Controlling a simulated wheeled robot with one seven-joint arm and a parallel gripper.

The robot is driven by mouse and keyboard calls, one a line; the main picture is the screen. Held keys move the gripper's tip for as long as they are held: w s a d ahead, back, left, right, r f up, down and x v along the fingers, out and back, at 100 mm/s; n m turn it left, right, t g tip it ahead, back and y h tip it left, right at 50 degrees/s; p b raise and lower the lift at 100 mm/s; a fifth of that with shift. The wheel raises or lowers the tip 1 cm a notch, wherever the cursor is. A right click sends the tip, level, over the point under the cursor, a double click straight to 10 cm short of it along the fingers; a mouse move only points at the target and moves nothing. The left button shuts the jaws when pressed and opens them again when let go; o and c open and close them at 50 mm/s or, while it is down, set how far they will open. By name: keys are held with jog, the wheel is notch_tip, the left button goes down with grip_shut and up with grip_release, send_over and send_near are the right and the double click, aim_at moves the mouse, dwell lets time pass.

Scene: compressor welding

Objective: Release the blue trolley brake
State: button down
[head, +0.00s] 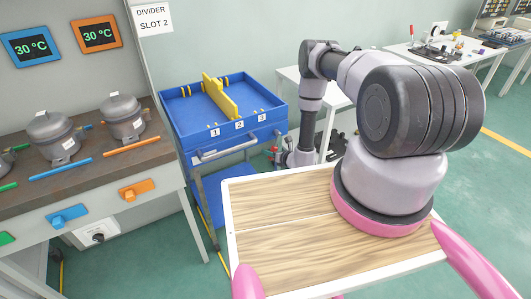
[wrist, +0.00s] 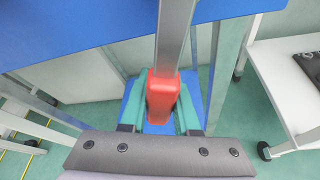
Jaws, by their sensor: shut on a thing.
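The blue trolley (head: 190,142) stands left of centre in the head view, with a yellow divider (head: 219,97) in its tray and slots labelled 1, 2 and 3. A red brake handle (wrist: 162,92) shows in the wrist view beside a grey trolley post. The teal fingers of my gripper (wrist: 160,112) lie on both sides of the red handle and are shut on it. In the head view my gripper (head: 277,155) is small and low at the trolley's right side, with a bit of red at it. The lower end of the handle is partly hidden by my gripper.
A workbench (head: 95,165) with grey compressors and coloured levers stands left of the trolley. A white table (head: 315,90) stands close behind my arm on the right. My wood-topped base fills the foreground. Green floor is open at the right.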

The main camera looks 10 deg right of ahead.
jog(key=shift+w+d+f+n+h, duration=0.2)
jog(key=shift+d+n+h, duration=0.15)
jog(key=shift+d+n, duration=0.15)
jog(key=shift+w+d+f+n+h, duration=0.15)
jog(key=shift+d+n+h, duration=0.25)
jog(key=shift+d, duration=0.2)
jog(key=c, duration=0.6)
grip_release()
jog(key=shift+c, duration=0.2)
jog(key=shift+r, duration=0.1)
jog(key=v, duration=1)
jog(key=shift+s+d, duration=0.2)
jog(key=shift+s, duration=0.15)
